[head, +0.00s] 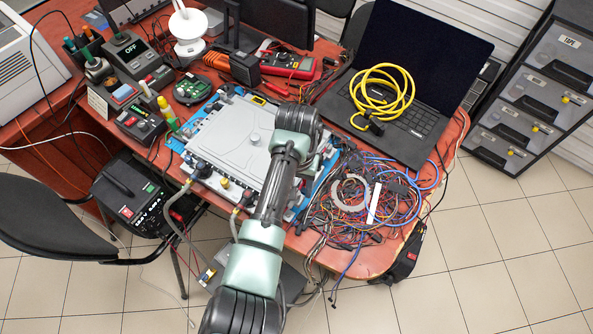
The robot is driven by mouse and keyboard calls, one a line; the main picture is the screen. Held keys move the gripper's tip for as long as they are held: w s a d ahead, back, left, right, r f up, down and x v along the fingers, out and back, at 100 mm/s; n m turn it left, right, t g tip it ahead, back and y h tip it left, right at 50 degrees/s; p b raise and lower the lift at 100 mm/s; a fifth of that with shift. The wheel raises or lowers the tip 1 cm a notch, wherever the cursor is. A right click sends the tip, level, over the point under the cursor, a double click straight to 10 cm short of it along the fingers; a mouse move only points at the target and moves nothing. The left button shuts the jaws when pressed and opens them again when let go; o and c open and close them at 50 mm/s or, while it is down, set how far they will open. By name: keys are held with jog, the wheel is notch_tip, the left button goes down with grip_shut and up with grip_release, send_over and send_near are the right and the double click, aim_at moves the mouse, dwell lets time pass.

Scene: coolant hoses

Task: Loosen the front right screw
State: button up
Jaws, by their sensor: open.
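A flat light-grey unit (215,143) lies on a blue mat (178,146) on the red table. It has a small round knob near its middle. Dark and coloured fittings (203,170) line its front edge, and grey hoses (172,219) run down from there over the table's edge. My arm reaches up from the bottom and covers the unit's right part, including its front right corner. I cannot make out the front right screw. My gripper's fingers are hidden behind my wrist and arm links, so I cannot see what they are near.
A tangle of coloured wires (350,220) lies right of the arm. A laptop (405,85) with a coiled yellow cable (383,92) stands behind it. A red multimeter (288,62), a soldering station (130,52) and small tools crowd the back left. A black chair (45,215) is at left.

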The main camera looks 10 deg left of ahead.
notch_tip(320, 180, up, 12)
dwell(0.3)
dwell(0.4)
jog(key=w+d+r+t+h, duration=0.1)
jog(key=w+d+r+t, duration=0.2)
jog(key=w+r+t, duration=0.35)
jog(key=w+d+r+t, duration=0.3)
jog(key=w+d+r, duration=0.1)
jog(key=r, duration=0.6)
notch_tip(320, 180, up, 18)
jog(key=s+d+t, duration=0.1)
jog(key=s+t, duration=0.1)
jog(key=t, duration=0.6)
jog(key=s+a+r+n+t+y, duration=0.1)
jog(key=s+a+r+t, duration=0.1)
jog(key=s+r+t, duration=0.8)
jog(key=s+r, duration=0.8)
jog(key=r, duration=0.3)
jog(key=shift+a, duration=0.3)
